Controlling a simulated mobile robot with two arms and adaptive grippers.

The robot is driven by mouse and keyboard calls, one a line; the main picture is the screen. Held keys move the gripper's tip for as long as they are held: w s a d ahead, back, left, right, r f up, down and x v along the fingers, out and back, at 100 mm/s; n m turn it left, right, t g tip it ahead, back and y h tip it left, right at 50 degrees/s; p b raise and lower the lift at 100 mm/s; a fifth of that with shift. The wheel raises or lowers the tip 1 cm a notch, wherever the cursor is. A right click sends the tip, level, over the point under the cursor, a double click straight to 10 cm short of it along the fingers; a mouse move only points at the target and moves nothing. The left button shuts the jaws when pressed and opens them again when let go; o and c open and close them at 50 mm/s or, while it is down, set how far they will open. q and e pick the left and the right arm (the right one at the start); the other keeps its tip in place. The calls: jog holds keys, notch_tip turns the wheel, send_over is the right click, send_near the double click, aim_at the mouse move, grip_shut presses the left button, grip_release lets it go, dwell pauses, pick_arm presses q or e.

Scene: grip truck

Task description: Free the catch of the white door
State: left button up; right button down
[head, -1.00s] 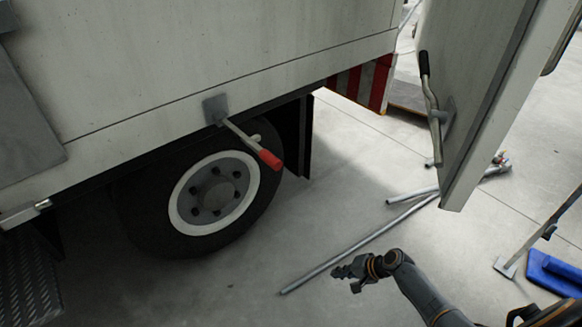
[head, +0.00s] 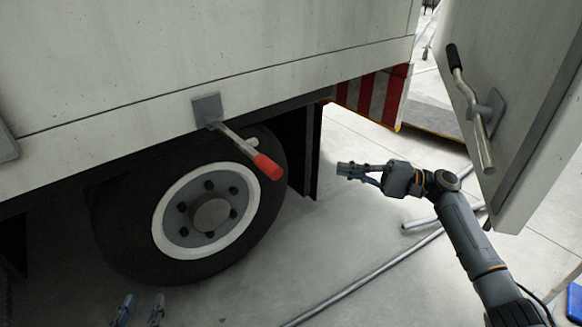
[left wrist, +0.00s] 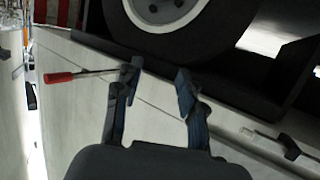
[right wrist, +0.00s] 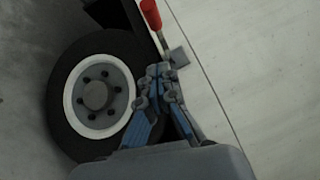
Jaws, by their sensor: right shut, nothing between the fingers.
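A catch lever with a red grip (head: 267,166) hangs from a grey plate (head: 207,109) on the white truck side, slanting down to the right. The red grip also shows in the left wrist view (left wrist: 59,77) and the right wrist view (right wrist: 150,14). A white door (head: 510,85) stands open at the right, with a black-gripped metal handle (head: 468,95). My right gripper (head: 343,170) is shut and empty, right of the red grip and apart from it. My left gripper (head: 139,302) is open and empty at the bottom edge, below the wheel; its fingers show in the left wrist view (left wrist: 159,72).
A black wheel (head: 112,220) sits under the truck side, with a dark flap (head: 311,150) behind it. Metal poles (head: 370,277) lie on the concrete floor. A red-and-white striped panel (head: 372,98) stands at the back.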

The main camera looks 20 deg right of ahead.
pick_arm(q)
jog(key=s+a+f+g+y+p, duration=0.1)
jog(key=s+a+f+g+p, duration=0.1)
jog(key=s+f+g, duration=0.3)
jog(key=s+a+f+g+y+p, duration=0.2)
jog(key=s+a+f+g+p, duration=0.1)
jog(key=s, duration=0.7)
notch_tip(320, 180, down, 3)
jog(key=g+p, duration=0.1)
jog(key=g, duration=0.2)
jog(key=shift+a+r+n+p, duration=0.2)
jog(key=shift+a+n+p, duration=0.1)
jog(key=shift+a+p, duration=0.05)
pick_arm(e)
jog(key=s+a+x, duration=0.1)
jog(key=s+x, duration=0.1)
jog(key=x, duration=1.1)
jog(key=shift+s, duration=0.2)
pick_arm(q)
jog(key=shift+f, duration=0.1)
pick_arm(e)
jog(key=shift+r, duration=0.1)
